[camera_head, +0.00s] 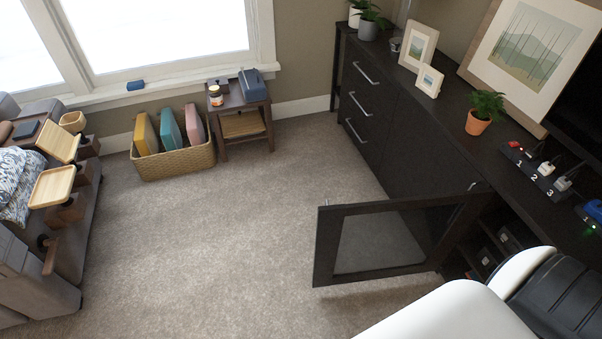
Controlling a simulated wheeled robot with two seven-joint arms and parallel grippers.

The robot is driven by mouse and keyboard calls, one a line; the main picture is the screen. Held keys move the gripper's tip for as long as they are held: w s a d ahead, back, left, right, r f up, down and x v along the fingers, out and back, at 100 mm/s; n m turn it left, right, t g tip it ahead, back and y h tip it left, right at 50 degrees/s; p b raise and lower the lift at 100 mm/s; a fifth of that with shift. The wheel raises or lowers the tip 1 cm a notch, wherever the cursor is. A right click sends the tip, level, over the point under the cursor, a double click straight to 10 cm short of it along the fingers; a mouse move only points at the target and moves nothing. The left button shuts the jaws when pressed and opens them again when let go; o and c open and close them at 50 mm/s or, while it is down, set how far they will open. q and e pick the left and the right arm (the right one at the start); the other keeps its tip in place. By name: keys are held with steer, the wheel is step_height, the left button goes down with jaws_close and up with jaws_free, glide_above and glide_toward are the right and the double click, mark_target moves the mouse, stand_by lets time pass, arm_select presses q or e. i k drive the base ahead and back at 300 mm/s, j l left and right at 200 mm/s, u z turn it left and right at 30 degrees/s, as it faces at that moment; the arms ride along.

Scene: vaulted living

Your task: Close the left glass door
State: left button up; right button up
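The left glass door (329,245) of the dark cabinet stands wide open. It has a dark frame around a glass pane, and carpet shows through the glass. Its free edge points left into the room, and its hinged side meets the cabinet at the right. A small metallic handle (326,202) shows at the top of the free edge. Neither of my grippers is in view. A white and black part of my arm fills the bottom right and hides part of the cabinet opening.
The cabinet top (455,95) carries picture frames, potted plants and a power strip (540,168). Open shelves with dark devices show behind the door. Carpet left of the door is clear. A basket (175,160), small side table (240,118) and sofa stand farther left.

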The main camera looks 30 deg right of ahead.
mark_target(330, 218)
steer(key=i+j+u, duration=0.1)
steer(key=i+u, duration=0.25)
steer(key=i, duration=0.65)
steer(key=i+z, duration=0.4)
steer(key=i+j+z, duration=0.1)
steer(key=z, duration=0.35)
steer(key=i+j+z, duration=0.2)
steer(key=z, duration=0.2)
steer(key=i+z, duration=0.15)
steer(key=z, duration=0.35)
steer(key=i+j+z, duration=0.15)
steer(key=z, duration=0.3)
steer(key=i+j+z, duration=0.15)
steer(key=z, duration=0.35)
steer(key=i+j+z, duration=0.1)
steer(key=z, duration=0.4)
steer(key=j+z, duration=0.3)
steer(key=z, duration=0.2)
steer(key=i+j+z, duration=0.15)
steer(key=z, duration=0.2)
steer(key=i+j+z, duration=0.1)
steer(key=j+z, duration=0.25)
steer(key=i+j+z, duration=0.1)
steer(key=j+z, duration=0.25)
